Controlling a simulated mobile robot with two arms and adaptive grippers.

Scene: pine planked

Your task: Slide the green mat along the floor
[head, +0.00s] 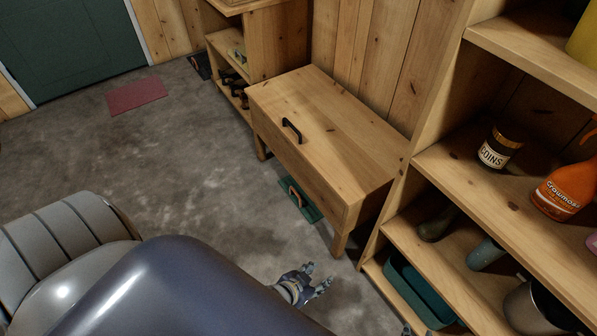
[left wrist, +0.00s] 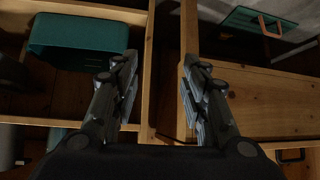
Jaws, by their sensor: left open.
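The green mat (head: 311,209) lies on the floor, partly beneath the wooden bench, with a small tan handle on it. The bench hides its far part. It also shows at the upper right of the left wrist view (left wrist: 242,21), with its orange-looking handle. My left gripper (head: 322,279) is open and empty, low in front of the bench's near leg and apart from the mat. In the left wrist view its two fingers (left wrist: 158,85) are spread, with the shelf and bench edges beyond them. A small sliver at the bottom edge of the head view may be my right gripper; its jaws are hidden.
The wooden bench (head: 325,125) with a dark handle stands over the mat. Shelves (head: 500,185) at the right hold a coin tin (head: 497,150), an orange bottle (head: 563,192) and a teal bin (head: 415,290). A red mat (head: 137,95) lies across the clear floor.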

